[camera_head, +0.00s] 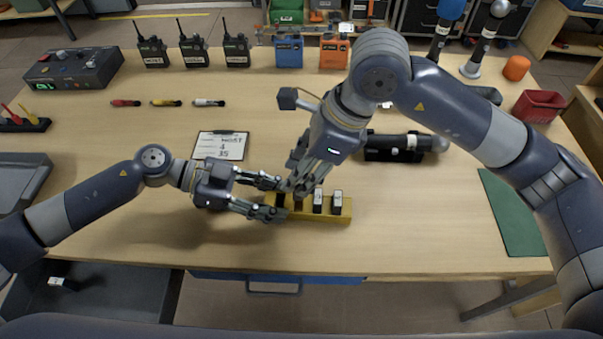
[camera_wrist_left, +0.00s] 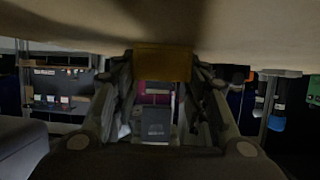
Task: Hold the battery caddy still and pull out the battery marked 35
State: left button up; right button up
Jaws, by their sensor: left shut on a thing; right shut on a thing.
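The yellow battery caddy (camera_head: 335,213) sits near the front middle of the table, with several upright batteries in a row. Two light-faced batteries show at its right end, one (camera_head: 318,201) beside the other (camera_head: 337,202). The darker ones at the left are partly hidden by my grippers. I cannot read any battery's number. My left gripper (camera_head: 275,199) is shut on the caddy's left end; the yellow caddy also shows between its fingers in the left wrist view (camera_wrist_left: 163,64). My right gripper (camera_head: 301,188) points down over the caddy's left half, shut on a battery that its fingers mostly hide.
A clipboard (camera_head: 221,146) with a sheet reading 4 and 35 lies behind my left gripper. A black cylindrical device (camera_head: 397,143) lies on a stand behind the caddy. Radios (camera_head: 194,51) and chargers stand at the back. A green mat (camera_head: 510,215) lies right; table between is clear.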

pick_arm(q)
jog(key=o, duration=1.2)
jog(key=shift+c, duration=0.2)
jog(key=shift+a, duration=0.1)
jog(key=v, duration=1.2)
jog(key=shift+f, duration=0.1)
